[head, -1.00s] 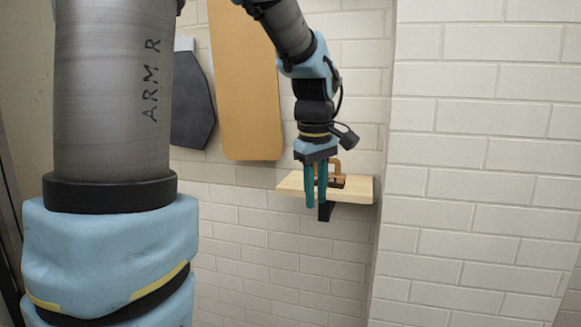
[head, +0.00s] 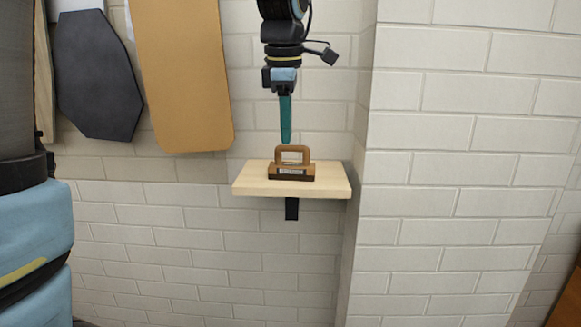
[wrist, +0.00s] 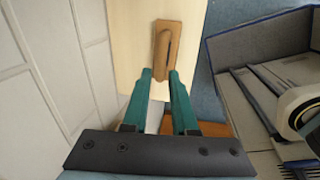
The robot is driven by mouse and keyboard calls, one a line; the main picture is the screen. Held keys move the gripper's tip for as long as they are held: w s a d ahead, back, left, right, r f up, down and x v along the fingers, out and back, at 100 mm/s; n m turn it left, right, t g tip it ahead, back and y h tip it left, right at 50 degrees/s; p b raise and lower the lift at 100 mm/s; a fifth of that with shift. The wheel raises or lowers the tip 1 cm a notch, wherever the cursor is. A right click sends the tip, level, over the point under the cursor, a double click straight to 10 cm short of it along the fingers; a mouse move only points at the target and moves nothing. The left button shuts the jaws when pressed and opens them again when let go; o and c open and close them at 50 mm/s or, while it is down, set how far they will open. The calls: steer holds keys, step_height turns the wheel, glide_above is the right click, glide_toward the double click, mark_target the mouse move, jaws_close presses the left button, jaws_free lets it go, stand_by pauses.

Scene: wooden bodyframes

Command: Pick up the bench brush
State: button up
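The bench brush (head: 292,171), a brown block with a loop handle on top, sits upright on a small pale wooden wall shelf (head: 249,181). My gripper (head: 286,141) points down with its fingertips just above the handle; one finger hides the other in the head view. In the wrist view my gripper (wrist: 160,75) is open, its two teal fingers apart with nothing between them. The brush (wrist: 165,45) shows just beyond the fingertips, its handle running roughly along the line of view between them. Whether the tips touch the handle cannot be told; they look apart.
A brick wall (head: 200,245) stands behind the shelf, and a wall corner juts out to the right. A tan board (head: 182,75) and a dark panel (head: 97,75) hang at left. The wrist view shows a blue-grey container (wrist: 262,60) at right below.

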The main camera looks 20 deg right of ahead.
mark_target(290, 149)
steer(key=f, duration=0.1)
steer(key=f+p, duration=0.1)
steer(key=f, duration=0.1)
steer(key=d+f, duration=0.1)
steer(key=f, duration=0.1)
steer(key=shift+w, duration=0.3)
steer(key=shift+c, duration=0.2)
jaws_close()
